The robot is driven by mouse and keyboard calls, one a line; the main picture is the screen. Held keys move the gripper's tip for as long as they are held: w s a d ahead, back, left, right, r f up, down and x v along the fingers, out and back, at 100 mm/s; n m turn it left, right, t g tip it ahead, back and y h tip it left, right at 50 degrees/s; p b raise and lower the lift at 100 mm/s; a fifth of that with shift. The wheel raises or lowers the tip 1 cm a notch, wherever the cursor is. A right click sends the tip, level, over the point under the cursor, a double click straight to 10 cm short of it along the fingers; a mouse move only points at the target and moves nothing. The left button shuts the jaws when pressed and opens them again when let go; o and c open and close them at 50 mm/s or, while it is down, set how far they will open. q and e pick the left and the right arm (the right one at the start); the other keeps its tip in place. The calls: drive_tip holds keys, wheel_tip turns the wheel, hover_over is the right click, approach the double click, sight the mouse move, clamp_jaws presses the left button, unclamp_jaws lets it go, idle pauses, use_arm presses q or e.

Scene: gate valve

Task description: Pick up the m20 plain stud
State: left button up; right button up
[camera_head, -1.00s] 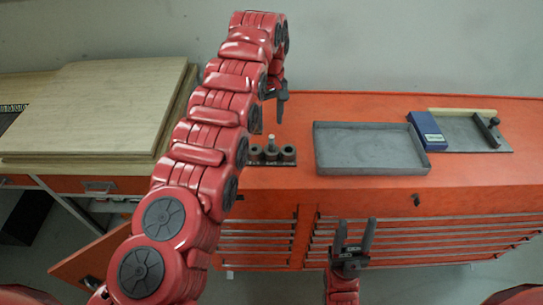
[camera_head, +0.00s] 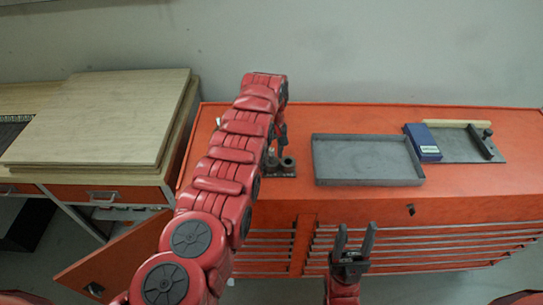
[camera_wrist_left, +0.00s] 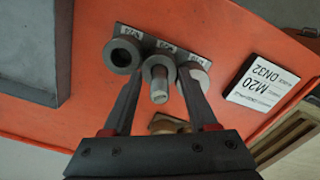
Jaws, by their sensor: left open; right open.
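The m20 plain stud (camera_wrist_left: 160,90) is a grey metal rod standing in the middle socket of a three-socket holder (camera_wrist_left: 124,55). In the head view the holder (camera_head: 288,168) sits on the orange bench top, partly behind my left arm, and I cannot make out the stud. My left gripper (camera_wrist_left: 160,76) is open, with one finger on each side of the stud in the wrist view. In the head view my left gripper (camera_head: 279,143) is down at the holder. Contact with the stud cannot be told. My right gripper (camera_head: 354,238) is open and empty in front of the drawers.
A grey tray (camera_head: 368,181) lies right of the holder. A blue box (camera_head: 422,142) and a grey plate (camera_head: 465,149) lie farther right. A white M20 DN32 label (camera_wrist_left: 262,82) and a brass-coloured round part (camera_wrist_left: 165,123) are near the holder. Wooden boards (camera_head: 95,120) lie at left.

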use_arm(q)
clamp_jaws()
drive_tip(key=shift+r, duration=0.15)
idle(0.4)
